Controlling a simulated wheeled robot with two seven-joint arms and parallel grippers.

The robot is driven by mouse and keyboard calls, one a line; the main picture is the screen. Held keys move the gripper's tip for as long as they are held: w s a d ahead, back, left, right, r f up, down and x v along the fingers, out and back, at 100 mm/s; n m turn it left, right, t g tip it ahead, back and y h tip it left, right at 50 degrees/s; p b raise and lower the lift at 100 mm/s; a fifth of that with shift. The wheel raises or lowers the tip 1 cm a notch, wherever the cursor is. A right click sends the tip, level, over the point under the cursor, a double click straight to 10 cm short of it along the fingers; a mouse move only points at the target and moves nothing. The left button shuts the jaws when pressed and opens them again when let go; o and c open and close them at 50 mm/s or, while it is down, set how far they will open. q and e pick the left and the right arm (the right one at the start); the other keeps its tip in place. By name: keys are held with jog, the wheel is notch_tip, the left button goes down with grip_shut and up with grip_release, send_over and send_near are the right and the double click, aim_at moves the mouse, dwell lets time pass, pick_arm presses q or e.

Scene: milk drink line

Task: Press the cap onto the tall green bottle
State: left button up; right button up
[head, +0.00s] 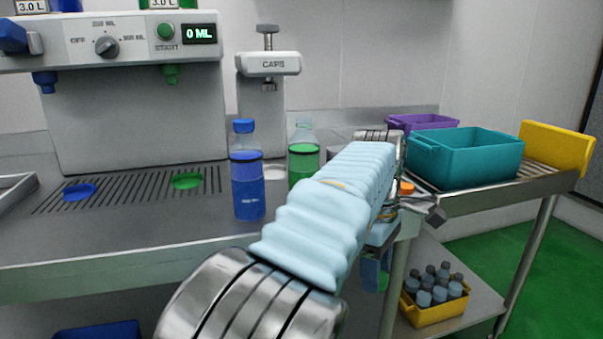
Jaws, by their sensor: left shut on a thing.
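The tall green bottle (303,158) stands upright on the steel counter, right of the blue bottle. It has green liquid and a clear upper part; no cap shows on its neck. My left arm crosses in front of the bottle's lower right side. My left gripper (378,268) points down beyond the arm, right of the green bottle and near the counter's right end. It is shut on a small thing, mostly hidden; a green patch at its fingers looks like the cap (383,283). My right gripper is out of view.
A blue bottle (248,170) with a blue cap stands left of the green one. At right, a side table holds a teal bin (468,160); a yellow crate (436,310) with several bottles is below.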

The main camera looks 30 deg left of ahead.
pick_arm(q)
jog(key=w+a+f+m, duration=0.1)
jog(key=a+f+m, duration=0.1)
jog(key=f+m, duration=0.6)
jog(key=w+a+f+m+g+y, duration=0.1)
jog(key=a+f+m, duration=0.1)
jog(key=f+m, duration=0.7)
notch_tip(320, 180, down, 7)
jog(key=shift+r, duration=0.1)
jog(key=shift+w, duration=0.15)
